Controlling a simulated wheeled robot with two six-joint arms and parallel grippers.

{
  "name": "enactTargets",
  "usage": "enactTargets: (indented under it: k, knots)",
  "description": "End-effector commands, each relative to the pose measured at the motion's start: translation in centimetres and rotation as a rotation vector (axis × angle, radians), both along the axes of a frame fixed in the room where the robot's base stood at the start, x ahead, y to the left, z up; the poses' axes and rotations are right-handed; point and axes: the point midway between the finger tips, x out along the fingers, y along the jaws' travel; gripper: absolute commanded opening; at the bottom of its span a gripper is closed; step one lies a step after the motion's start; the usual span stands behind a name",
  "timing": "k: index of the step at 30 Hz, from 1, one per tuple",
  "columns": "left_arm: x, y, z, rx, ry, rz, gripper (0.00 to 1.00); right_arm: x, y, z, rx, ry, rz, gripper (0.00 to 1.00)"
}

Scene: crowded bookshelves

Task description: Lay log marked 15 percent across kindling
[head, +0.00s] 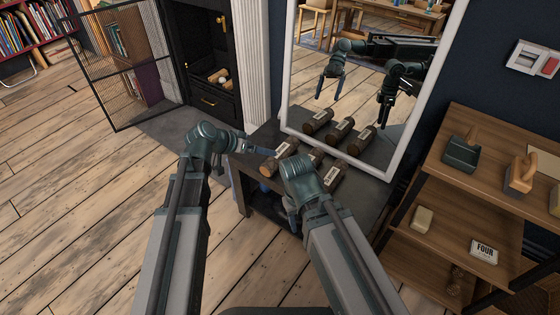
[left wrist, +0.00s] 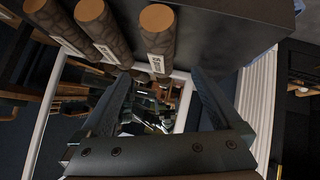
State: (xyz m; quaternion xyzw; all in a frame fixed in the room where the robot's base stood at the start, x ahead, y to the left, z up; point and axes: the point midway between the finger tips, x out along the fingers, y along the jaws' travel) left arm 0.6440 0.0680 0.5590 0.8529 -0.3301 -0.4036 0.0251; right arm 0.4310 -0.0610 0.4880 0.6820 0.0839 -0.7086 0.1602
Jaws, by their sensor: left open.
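Three brown logs with white labels lie side by side on a low dark table: a left one (head: 286,149), a middle one (head: 316,155) and a right one (head: 333,177). The labels are too small to read, so I cannot tell which is marked 15 percent. My left gripper (head: 262,150) is open and empty beside the left log. In the left wrist view its fingers (left wrist: 160,82) spread below the nearest log (left wrist: 157,42), apart from it. Pale kindling (head: 218,76) sits inside the open stove. My right gripper (head: 291,213) hangs by the table's front, partly hidden by its wrist.
A white-framed mirror (head: 285,97) stands behind the logs and reflects them and my arms. The stove (head: 206,45) is at the back, with a mesh screen (head: 112,68) to its left. A wooden shelf (head: 450,195) stands right. The left floor is clear.

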Motion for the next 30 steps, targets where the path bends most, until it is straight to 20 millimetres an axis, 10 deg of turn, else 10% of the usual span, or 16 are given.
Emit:
enactTargets:
  k: [30]
  knots:
    - [4.9, -5.7, -6.8, 0.002, 0.000, 0.000, 0.99, 0.0, 0.0, -6.8, 0.001, -0.001, -0.012, 0.50]
